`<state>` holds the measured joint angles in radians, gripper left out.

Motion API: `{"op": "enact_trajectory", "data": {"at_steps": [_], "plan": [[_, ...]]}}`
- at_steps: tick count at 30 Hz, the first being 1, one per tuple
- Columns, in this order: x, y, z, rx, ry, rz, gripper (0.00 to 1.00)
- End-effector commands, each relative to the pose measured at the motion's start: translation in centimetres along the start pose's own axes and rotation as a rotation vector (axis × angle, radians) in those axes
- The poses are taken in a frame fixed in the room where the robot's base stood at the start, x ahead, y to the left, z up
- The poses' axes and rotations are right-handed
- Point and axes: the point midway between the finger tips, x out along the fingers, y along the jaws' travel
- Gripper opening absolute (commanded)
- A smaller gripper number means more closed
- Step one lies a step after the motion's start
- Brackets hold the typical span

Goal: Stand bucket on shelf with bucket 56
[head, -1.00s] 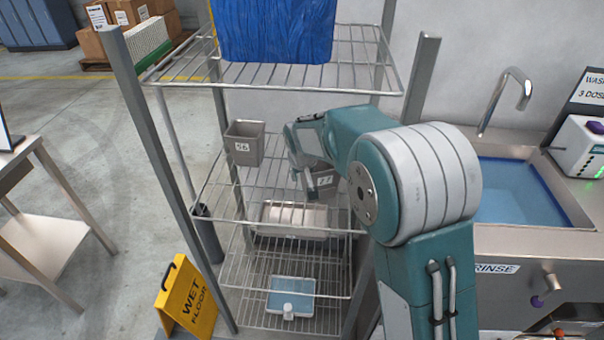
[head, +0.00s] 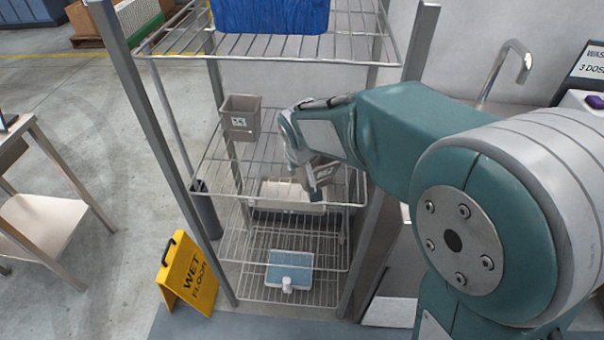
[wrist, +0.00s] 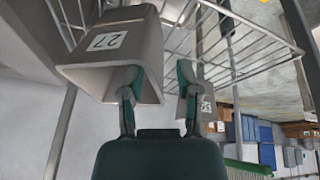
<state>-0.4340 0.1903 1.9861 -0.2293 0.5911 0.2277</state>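A grey bucket 56 (head: 240,120) stands upright on the middle wire shelf (head: 215,170) at its left in the head view. It also shows in the wrist view (wrist: 203,108), beyond my right-hand finger. A second grey bucket, labelled 27, is under my gripper (head: 305,165) in the head view, mostly hidden. In the wrist view bucket 27 (wrist: 80,65) is large at the left, picture inverted. My gripper's fingers (wrist: 158,88) are apart, one over the bucket's rim and one outside its wall with a gap. I cannot tell whether its base touches the shelf.
An upper shelf (head: 345,45) with a blue crate (head: 270,15) is above. Lower shelves hold a pale tray (head: 290,207) and a blue-topped scale (head: 290,265). A yellow wet-floor sign (head: 187,272) stands at the front left.

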Motion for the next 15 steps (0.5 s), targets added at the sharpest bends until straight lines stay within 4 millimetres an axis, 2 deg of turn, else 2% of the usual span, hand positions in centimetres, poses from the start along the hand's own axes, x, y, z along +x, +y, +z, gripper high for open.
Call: {"op": "enact_trajectory", "data": {"at_steps": [3,6,14,15], "plan": [[-0.7,-0.4,1.4,-0.002,-0.001,0.0,0.43],[-0.9,-0.6,2.0,-0.001,-0.001,0.0,0.43],[-0.9,-0.7,2.2,-0.001,-0.002,0.0,0.43],[-0.9,-0.7,2.2,-0.001,-0.002,0.001,0.53]]}}
